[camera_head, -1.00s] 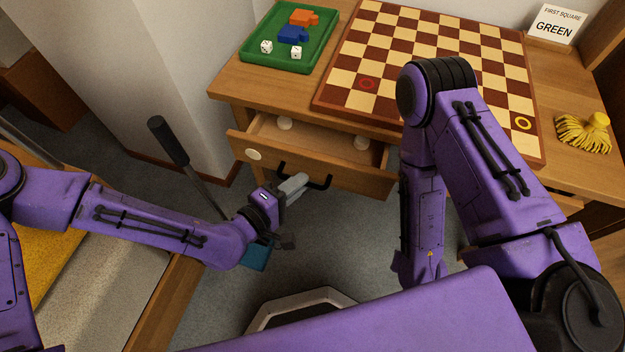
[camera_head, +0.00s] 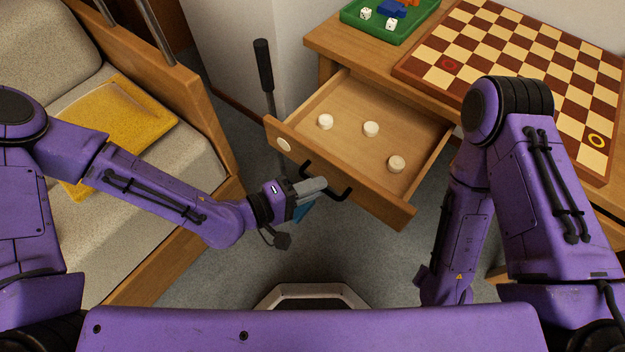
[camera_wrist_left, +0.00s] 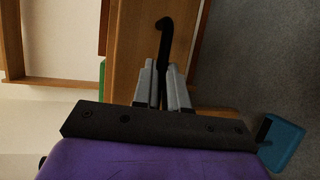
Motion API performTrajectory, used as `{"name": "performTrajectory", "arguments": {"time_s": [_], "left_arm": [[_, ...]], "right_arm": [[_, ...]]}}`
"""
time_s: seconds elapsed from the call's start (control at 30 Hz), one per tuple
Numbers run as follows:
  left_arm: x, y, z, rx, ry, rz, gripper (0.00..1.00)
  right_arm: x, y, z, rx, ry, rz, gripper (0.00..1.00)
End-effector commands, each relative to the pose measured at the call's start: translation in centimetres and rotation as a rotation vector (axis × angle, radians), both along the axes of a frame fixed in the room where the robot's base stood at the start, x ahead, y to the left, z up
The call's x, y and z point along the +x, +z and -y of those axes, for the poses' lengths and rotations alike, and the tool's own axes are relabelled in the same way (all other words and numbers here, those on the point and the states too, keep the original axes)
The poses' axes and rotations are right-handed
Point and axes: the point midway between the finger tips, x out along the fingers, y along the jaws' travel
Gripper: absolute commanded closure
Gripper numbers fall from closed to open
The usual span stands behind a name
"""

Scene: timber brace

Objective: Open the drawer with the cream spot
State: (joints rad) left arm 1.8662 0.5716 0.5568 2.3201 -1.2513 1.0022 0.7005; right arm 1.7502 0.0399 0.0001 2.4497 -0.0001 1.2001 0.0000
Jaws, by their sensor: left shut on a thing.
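The wooden drawer (camera_head: 386,200) with the cream spot (camera_head: 284,145) on its front stands well out of the desk. Inside it lie three pale round pieces (camera_head: 371,129). Its black bar handle (camera_head: 341,194) is on the front face. My left gripper (camera_head: 318,186) is at the handle and shut on it. In the left wrist view the two grey fingers (camera_wrist_left: 166,84) close around the black handle (camera_wrist_left: 164,40). My right arm comes down at the right, in front of the desk, and its gripper is hidden or out of frame.
A checkered board (camera_head: 520,70) and a green tray (camera_head: 385,30) with dice and coloured pieces sit on the desk top. A bench with a yellow cloth (camera_head: 125,125) is at the left. A black-handled pole (camera_head: 264,70) stands by the drawer's left corner. Grey floor lies below the drawer.

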Motion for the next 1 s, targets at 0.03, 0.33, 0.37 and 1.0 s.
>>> {"name": "performTrajectory", "arguments": {"time_s": [0.03,0.33,0.37,1.0], "left_arm": [[0.3,0.3,0.0,-0.004,0.004,0.007,1.0],[0.2,0.3,0.0,-0.005,0.005,0.007,0.81],[0.2,0.3,-0.1,-0.005,0.005,0.007,0.71],[-1.3,1.0,-2.9,-0.002,0.008,0.002,0.62]], "right_arm": [[0.0,0.1,0.0,0.0,0.0,0.0,0.57],[0.0,0.1,0.0,0.0,0.0,0.0,0.57],[0.0,0.1,0.0,0.0,0.0,0.0,0.57],[0.0,0.7,0.0,0.0,0.0,0.0,0.57]]}}
